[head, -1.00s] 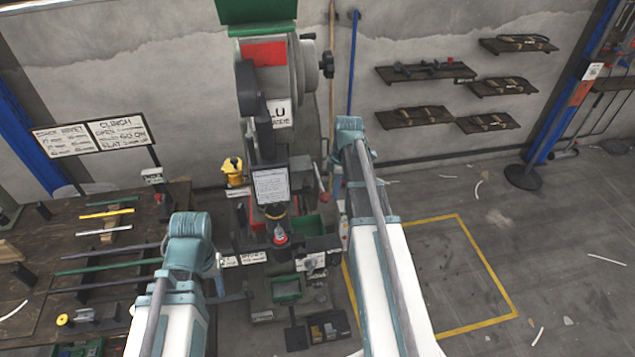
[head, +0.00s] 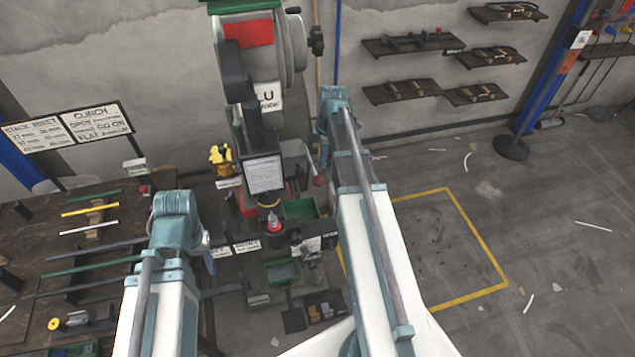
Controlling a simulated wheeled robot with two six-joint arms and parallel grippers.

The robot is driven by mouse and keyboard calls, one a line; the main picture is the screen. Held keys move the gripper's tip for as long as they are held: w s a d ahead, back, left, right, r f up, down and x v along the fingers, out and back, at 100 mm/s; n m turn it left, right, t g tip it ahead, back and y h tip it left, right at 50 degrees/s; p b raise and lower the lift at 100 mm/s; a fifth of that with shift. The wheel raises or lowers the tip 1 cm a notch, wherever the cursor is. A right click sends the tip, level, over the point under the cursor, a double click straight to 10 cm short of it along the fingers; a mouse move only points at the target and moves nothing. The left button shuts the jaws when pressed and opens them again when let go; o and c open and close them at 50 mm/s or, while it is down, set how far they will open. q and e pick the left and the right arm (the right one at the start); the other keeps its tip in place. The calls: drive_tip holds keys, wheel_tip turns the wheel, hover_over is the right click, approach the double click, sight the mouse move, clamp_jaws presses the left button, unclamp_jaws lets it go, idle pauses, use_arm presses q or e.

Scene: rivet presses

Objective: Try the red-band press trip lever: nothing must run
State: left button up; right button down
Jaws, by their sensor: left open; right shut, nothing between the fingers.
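The press (head: 292,40) with a red band (head: 248,33) stands upright against the back wall. A notice sheet (head: 265,174) hangs on its front, above a small red-and-grey tool piece (head: 274,225). A slim lever with a red knob (head: 318,181) shows at the press's right side, just left of my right arm. I cannot tell for sure that it is the trip lever. My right arm reaches up along the press's right side, and my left arm is between the bench and the press. The fingers of both grippers are hidden behind my arm links, so no contact can be seen.
A bench (head: 28,235) with coloured bars is at left, beneath a lettered sign board (head: 65,135). A green bin (head: 283,271) and a dark tray (head: 325,305) are low by the press. A yellow floor outline (head: 470,232) encloses clear floor at right.

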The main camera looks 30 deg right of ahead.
sight(320, 178)
drive_tip(key=shift+w+a+f+b, duration=0.1)
drive_tip(key=shift+a+f+b, duration=0.05)
drive_tip(key=shift+f+b, duration=1.4)
drive_tip(key=shift+a+f+b, duration=0.15)
drive_tip(key=shift+f+b, duration=1.2)
drive_tip(key=shift+f, duration=0.25)
